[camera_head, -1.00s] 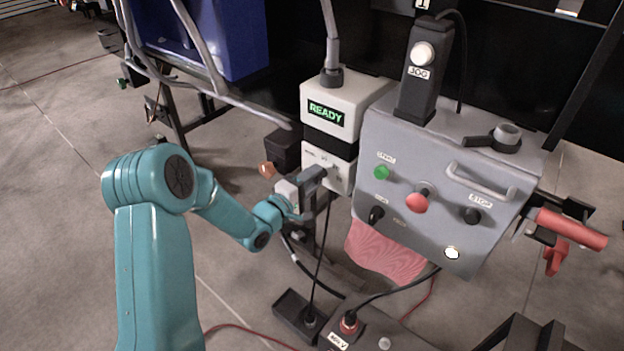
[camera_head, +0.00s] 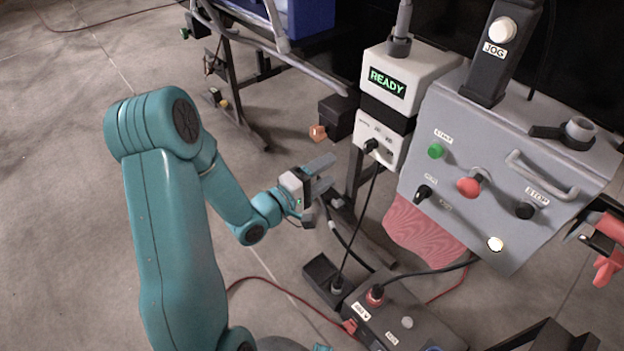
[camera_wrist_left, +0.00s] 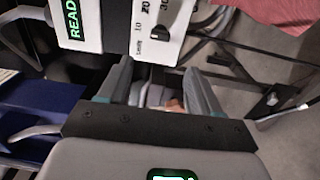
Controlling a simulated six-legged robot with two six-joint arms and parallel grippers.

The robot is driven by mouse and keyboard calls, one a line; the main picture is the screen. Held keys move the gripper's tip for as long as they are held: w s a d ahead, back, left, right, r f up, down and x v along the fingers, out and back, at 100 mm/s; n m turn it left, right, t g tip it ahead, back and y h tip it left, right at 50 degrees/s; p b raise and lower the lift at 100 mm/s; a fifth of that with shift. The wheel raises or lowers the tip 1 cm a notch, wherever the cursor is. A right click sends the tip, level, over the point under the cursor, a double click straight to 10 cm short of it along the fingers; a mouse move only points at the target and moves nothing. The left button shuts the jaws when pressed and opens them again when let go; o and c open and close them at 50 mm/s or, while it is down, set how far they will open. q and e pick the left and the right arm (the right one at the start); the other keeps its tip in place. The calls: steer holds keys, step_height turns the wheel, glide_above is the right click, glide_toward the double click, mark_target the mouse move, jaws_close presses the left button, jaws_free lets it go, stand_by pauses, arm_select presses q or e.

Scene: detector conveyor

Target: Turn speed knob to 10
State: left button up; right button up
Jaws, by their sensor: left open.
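A small black knob (camera_head: 372,146) sits on the lower front of a white box (camera_head: 410,64) with a green READY display. In the left wrist view the knob (camera_wrist_left: 160,33) shows near the top, with the numbers 10, 20 and 30 around it. Where it points is hard to tell. My left gripper (camera_head: 331,173) is open and empty, left of the knob and a little lower, apart from it. Its two fingers (camera_wrist_left: 158,70) also show in the left wrist view, with nothing held between them.
A grey control panel (camera_head: 480,222) with a green button, a red knob, a black selector and a handle stands to the right. A cable hangs below the knob. A dark box with an orange tip (camera_head: 318,132) is behind the gripper.

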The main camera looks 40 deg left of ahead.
arm_select(q)
steer(key=s, duration=0.4)
steer(key=shift+a, duration=0.15)
